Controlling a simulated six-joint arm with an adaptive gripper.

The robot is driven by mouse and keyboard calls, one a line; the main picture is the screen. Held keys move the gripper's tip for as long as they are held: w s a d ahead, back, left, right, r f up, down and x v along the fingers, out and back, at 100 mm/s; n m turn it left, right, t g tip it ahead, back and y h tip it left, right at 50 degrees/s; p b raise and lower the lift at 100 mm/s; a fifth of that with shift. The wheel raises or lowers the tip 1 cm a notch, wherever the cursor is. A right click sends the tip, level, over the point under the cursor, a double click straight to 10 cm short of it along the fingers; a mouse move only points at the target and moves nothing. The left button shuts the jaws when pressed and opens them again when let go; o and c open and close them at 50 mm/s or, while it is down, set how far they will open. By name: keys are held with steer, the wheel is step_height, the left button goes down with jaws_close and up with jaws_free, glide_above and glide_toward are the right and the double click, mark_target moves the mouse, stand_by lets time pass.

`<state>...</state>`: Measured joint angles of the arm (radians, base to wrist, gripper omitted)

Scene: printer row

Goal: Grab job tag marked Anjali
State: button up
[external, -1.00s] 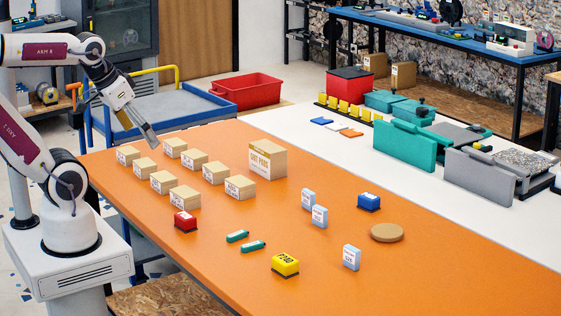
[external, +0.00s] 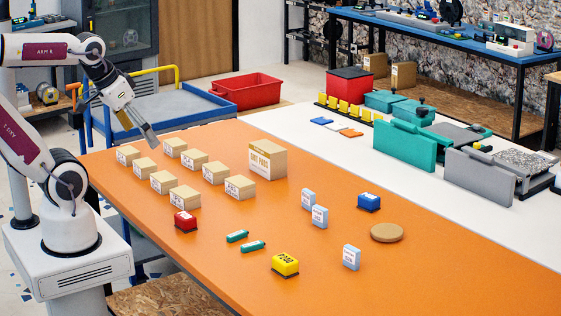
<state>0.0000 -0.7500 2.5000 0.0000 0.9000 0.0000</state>
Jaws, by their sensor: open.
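No name such as Anjali can be read on any label from here, so I cannot tell which thing is the job tag. Small labelled pieces lie on the orange table (external: 330,270): two flat green ones (external: 237,236) (external: 253,246) lie side by side. Light blue upright ones stand to the right: a pair (external: 308,199) (external: 320,216) and a separate one (external: 351,257) nearer the front. My gripper (external: 150,138) is open and empty, above the table's far left corner, behind the boxes and well away from these pieces.
Several labelled cardboard boxes (external: 184,197) stand in rows at the left, with a larger box (external: 267,160) behind. A red block (external: 185,222), yellow block (external: 285,264), blue block (external: 369,202) and round tan disc (external: 387,232) are spread about. The table's front right is clear.

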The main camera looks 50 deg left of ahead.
steer(key=c, duration=1.1)
steer(key=shift+w, duration=0.15)
steer(key=w+d+f+t+h, duration=0.15)
steer(key=w+d, duration=0.25)
steer(key=w, duration=0.5)
steer(key=w+d+f+t, duration=0.1)
steer(key=w+d+f, duration=0.2)
steer(key=w, duration=0.5)
steer(key=w+d+f+t+h, duration=0.15)
steer(key=w+d, duration=0.25)
steer(key=w, duration=0.5)
steer(key=w+d+f+t+y, duration=0.1)
steer(key=w+f, duration=0.2)
steer(key=f, duration=0.2)
steer(key=w+d+f+t+y, duration=0.1)
steer(key=w+d+f, duration=0.1)
steer(key=f, duration=0.3)
steer(key=w+d+f+t+y, duration=0.1)
steer(key=w+f, duration=0.3)
steer(key=f, duration=0.1)
steer(key=shift+w+d+f+n, duration=0.15)
steer(key=shift+w+d+n, duration=0.25)
steer(key=shift+f+t+y, duration=0.4)
steer(key=shift+f+y, duration=0.1)
steer(key=shift+f, duration=0.3)
